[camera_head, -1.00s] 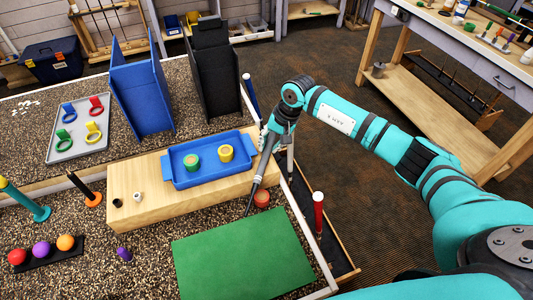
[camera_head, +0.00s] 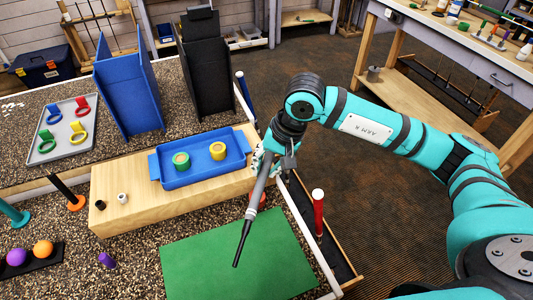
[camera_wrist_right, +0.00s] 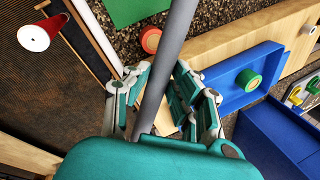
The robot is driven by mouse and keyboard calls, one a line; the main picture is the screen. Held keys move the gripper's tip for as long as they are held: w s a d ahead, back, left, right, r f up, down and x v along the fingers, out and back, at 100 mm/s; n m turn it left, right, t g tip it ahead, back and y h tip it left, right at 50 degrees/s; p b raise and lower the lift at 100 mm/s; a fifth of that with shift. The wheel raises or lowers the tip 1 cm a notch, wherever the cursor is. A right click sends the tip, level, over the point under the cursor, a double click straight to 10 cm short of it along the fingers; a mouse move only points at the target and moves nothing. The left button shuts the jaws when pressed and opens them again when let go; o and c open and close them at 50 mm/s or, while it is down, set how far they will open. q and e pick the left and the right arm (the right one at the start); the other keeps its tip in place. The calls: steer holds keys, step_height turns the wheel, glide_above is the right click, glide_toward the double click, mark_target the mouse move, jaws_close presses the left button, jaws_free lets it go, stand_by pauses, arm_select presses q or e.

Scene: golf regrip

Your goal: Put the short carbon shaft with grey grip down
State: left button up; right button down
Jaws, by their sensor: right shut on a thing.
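The short carbon shaft with grey grip (camera_head: 256,198) hangs tilted from my right gripper (camera_head: 270,158), its dark end pointing down and toward the viewer. The dark end appears in front of the green mat (camera_head: 210,260); whether it touches the mat I cannot tell. In the right wrist view the grey grip (camera_wrist_right: 178,40) runs between the fingers of my right gripper (camera_wrist_right: 163,85), which is shut on it. My left gripper is not in view.
A wooden block (camera_head: 120,218) bears a blue tray (camera_head: 196,177) with a green and a yellow ring-like piece. A red, white-topped post (camera_head: 318,215) stands at the right edge. The mat is clear.

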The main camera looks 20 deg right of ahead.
mark_target(266, 178)
steer(key=shift+s+a+r+b, duration=0.1)
steer(key=shift+s+a+b, duration=0.15)
steer(key=shift+s, duration=0.55)
steer(key=shift+s+a+r+b, duration=0.1)
steer(key=shift+s+a, duration=0.15)
steer(key=shift+s, duration=0.5)
steer(key=s+d+n+g, duration=0.2)
steer(key=s+n, duration=0.4)
steer(key=n, duration=0.1)
steer(key=shift+s+d+f+y, duration=0.15)
steer(key=shift+s+f+y, duration=0.15)
steer(key=shift+s+f, duration=0.1)
steer(key=shift+w, duration=0.1)
steer(key=w+m, duration=0.2)
steer(key=w+a+m+t, duration=0.1)
steer(key=w+m, duration=0.1)
steer(key=w+a+m+t, duration=0.1)
steer(key=w+m, duration=0.1)
steer(key=m, duration=0.1)
steer(key=shift+w+a+r, duration=0.2)
steer(key=shift+w+r, duration=0.2)
